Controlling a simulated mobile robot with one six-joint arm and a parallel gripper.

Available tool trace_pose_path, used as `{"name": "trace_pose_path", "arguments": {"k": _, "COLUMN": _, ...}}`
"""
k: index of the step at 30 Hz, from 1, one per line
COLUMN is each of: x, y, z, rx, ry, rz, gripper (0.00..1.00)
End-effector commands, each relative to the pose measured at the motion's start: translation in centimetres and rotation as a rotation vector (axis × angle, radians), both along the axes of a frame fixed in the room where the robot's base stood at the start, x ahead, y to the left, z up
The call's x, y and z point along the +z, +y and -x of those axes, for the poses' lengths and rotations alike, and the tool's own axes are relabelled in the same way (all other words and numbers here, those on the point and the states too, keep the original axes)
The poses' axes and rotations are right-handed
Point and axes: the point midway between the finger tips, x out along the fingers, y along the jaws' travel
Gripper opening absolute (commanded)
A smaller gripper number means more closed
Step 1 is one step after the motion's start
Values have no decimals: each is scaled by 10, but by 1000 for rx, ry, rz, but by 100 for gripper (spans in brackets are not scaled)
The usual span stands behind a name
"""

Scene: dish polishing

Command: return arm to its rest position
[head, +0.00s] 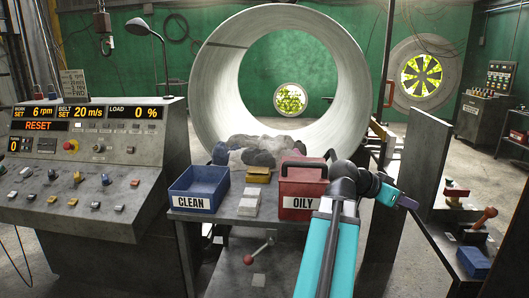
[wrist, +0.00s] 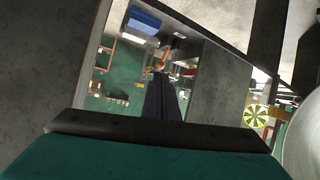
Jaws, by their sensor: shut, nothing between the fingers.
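My arm is in the head view, with its teal link rising from the bottom and a dark joint beside the red OILY bin (head: 300,190). My gripper (head: 410,203) points right, away from the bin, over the gap before the grey stand at the right. In the wrist view my gripper (wrist: 160,78) shows as two dark fingers pressed together, with nothing between them. A tilted scene of panels and small items lies beyond the fingertips, too small to make out fully.
A blue CLEAN bin (head: 198,188), a yellow block (head: 258,175) and pale blocks (head: 248,203) sit on the bench. Grey rags (head: 262,152) lie behind, before the large metal cylinder (head: 215,80). A control console (head: 80,180) stands left. A grey upright panel (head: 423,155) stands right.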

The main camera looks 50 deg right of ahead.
Motion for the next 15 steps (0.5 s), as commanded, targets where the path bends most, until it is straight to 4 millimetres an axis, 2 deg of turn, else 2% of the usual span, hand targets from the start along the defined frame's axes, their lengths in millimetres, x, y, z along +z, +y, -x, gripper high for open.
{"name": "trace_pose_path", "arguments": {"k": 1, "x": -16, "y": -2, "z": -21, "rx": 42, "ry": 3, "rz": -36, "gripper": 0}}
{"name": "trace_pose_path", "arguments": {"k": 8, "x": -86, "y": -1, "z": -103, "rx": 211, "ry": 19, "rz": -186, "gripper": 0}}
{"name": "trace_pose_path", "arguments": {"k": 15, "x": -158, "y": 20, "z": -184, "rx": 386, "ry": 44, "rz": -337, "gripper": 0}}
